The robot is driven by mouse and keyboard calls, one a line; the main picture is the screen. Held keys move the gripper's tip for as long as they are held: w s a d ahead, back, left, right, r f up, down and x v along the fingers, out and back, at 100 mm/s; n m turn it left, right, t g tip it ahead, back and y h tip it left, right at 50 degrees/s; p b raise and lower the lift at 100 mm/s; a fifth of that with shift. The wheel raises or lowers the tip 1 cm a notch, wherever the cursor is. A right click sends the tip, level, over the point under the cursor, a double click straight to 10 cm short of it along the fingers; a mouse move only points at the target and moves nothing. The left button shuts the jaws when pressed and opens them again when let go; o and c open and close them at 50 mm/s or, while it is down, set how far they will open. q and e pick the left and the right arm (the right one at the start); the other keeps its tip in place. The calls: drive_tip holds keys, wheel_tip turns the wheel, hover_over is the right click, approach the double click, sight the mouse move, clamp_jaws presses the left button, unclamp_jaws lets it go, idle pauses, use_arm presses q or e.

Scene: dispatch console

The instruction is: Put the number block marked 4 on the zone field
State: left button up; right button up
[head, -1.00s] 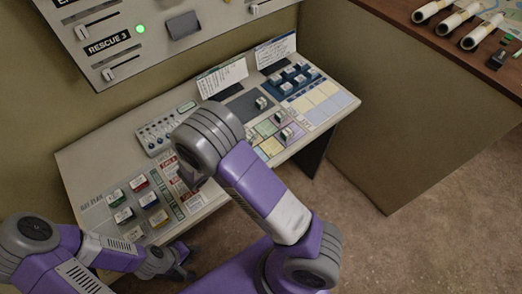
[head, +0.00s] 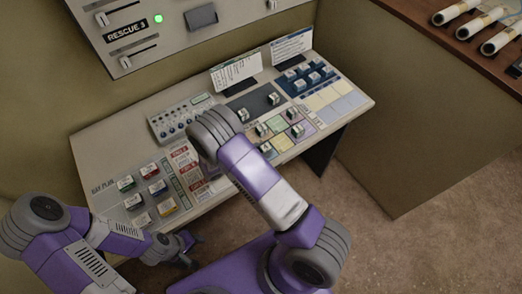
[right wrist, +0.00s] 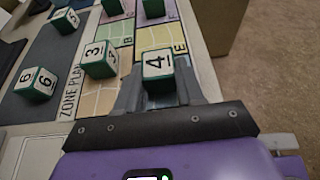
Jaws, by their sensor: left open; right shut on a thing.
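The block marked 4 (right wrist: 157,64) is a green block with a white face, between the fingers of my right gripper (right wrist: 158,84) in the right wrist view. It is over the zone field (right wrist: 105,101), a grid of coloured cells, near the letter E; I cannot tell whether it touches the surface. In the head view it appears as a small block (head: 268,149) beside my right arm, which largely hides that gripper. My left gripper (head: 188,249) is open and empty, low in front of the console.
Block 3 (right wrist: 99,59) stands just left of block 4. Block 6 (right wrist: 36,84) sits on the dark strip. Other blocks stand further back on the field.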

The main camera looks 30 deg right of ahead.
drive_tip(key=shift+f, duration=0.15)
drive_tip(key=o, duration=1)
drive_tip(key=shift+r, duration=0.25)
drive_tip(key=v, duration=1.2)
drive_tip(key=shift+s, duration=0.1)
drive_tip(key=shift+s+f, duration=0.1)
drive_tip(key=shift+f, duration=0.05)
